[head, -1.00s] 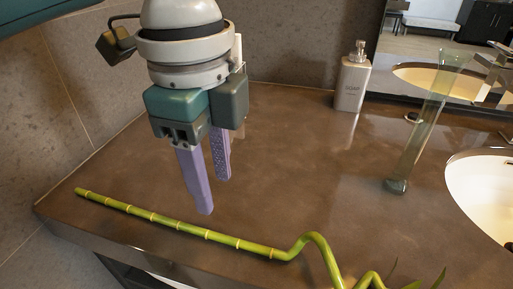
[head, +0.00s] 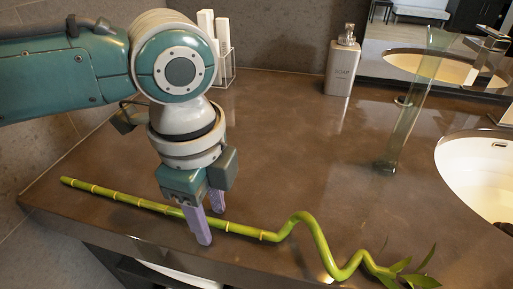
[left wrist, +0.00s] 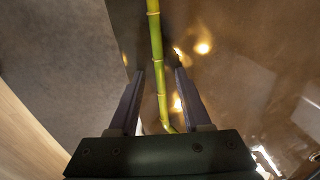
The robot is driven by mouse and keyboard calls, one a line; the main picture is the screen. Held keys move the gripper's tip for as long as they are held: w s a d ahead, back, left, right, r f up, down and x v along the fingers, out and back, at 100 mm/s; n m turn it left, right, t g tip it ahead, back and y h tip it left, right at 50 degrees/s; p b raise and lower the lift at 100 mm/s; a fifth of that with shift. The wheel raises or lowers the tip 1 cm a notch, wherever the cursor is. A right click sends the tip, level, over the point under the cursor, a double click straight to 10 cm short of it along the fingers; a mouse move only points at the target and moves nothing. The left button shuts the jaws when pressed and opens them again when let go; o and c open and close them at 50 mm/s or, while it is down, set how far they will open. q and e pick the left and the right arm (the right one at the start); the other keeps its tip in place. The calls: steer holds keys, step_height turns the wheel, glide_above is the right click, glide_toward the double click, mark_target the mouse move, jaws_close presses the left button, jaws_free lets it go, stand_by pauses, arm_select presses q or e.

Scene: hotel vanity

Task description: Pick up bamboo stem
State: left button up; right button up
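The green bamboo stem (head: 136,200) lies along the front of the brown counter. Its left part is straight, and its right part is curly and ends in leaves. My left gripper (head: 209,232) points down over the straight part, with one purple finger on the near side and one on the far side. In the left wrist view the stem (left wrist: 157,60) runs between the two open fingers (left wrist: 158,82), with gaps on both sides. I cannot tell how high the fingertips are above the counter. My right gripper is not in view.
The counter (head: 290,150) is clear behind the stem. A soap dispenser (head: 342,62), a tall glass vase (head: 408,115) and a white sink (head: 485,175) stand to the right. White boxes in a holder (head: 222,40) are behind my arm. The counter's front edge is close to the stem.

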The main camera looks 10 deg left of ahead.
arm_select(q)
jaws_close()
steer(key=shift+r, duration=0.15)
stand_by(0.5)
